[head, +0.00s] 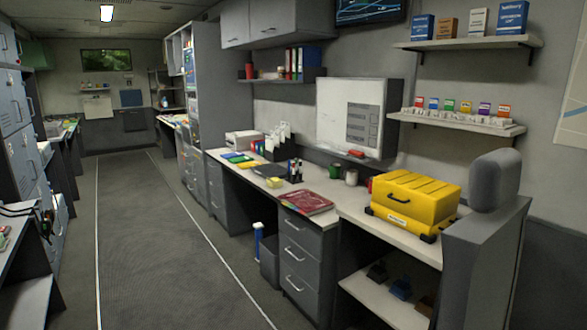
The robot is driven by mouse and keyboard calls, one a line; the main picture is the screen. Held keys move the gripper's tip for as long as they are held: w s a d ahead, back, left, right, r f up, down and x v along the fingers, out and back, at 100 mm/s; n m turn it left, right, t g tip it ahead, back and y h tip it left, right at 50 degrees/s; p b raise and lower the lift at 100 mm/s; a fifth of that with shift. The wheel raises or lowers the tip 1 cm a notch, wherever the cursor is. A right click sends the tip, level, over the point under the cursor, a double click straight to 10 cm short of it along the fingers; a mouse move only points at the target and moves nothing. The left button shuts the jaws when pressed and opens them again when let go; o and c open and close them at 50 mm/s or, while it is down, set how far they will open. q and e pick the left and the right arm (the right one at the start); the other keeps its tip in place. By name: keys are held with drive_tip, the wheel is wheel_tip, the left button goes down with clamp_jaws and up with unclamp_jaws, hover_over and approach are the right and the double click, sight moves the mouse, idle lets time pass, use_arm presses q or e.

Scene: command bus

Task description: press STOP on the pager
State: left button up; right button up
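I cannot make out a pager or a STOP button in the head view. Small dark items (46,221) hang or stand by the left-hand desk, too small to identify. A row of small coloured items (462,107) stands on the lower wall shelf at the right; I cannot tell what they are. Neither of my grippers shows.
A long counter (345,205) runs along the right wall, holding a yellow case (413,197), a maroon binder (305,202) and cups. A bin (270,262) stands beneath it. Grey lockers (20,140) line the left. The aisle floor (165,240) between is clear.

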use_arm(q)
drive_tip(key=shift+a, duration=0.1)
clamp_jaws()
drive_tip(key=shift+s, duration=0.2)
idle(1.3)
